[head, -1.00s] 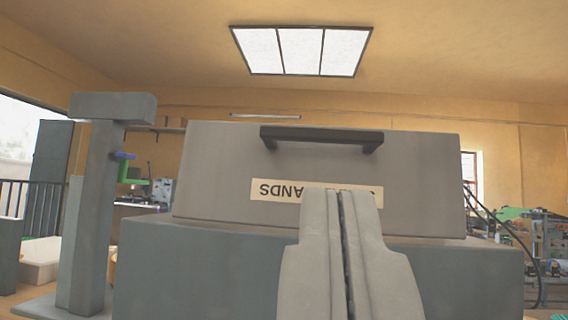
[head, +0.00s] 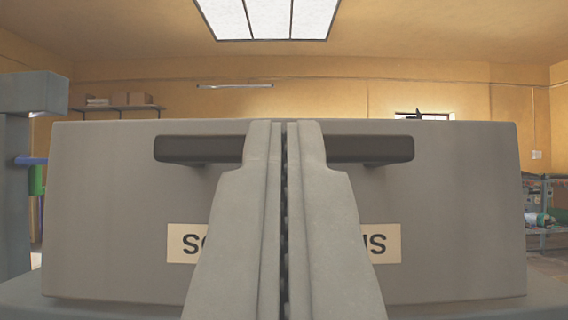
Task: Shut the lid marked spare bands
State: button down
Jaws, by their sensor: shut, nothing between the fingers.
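The grey lid (head: 110,215) stands up, its broad face toward me, and fills the middle of the view. A dark bar handle (head: 200,149) runs along its upper part. A cream label (head: 183,244) sits below the handle, its middle hidden by my fingers; only end letters show, apparently upside down. The grey box (head: 545,292) under the lid shows as a strip at the bottom. My gripper (head: 284,124) is shut and empty, pointing up in front of the lid. It covers the middle of the handle; whether it touches cannot be told.
A grey post with an overhanging head (head: 30,95) stands at the left, with blue and green parts beside it. A shelf with boxes (head: 120,102) is on the back wall. A rack (head: 540,215) stands at the far right. The space above the lid is clear.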

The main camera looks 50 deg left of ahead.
jog(key=shift+w+a, duration=0.2)
dwell(0.5)
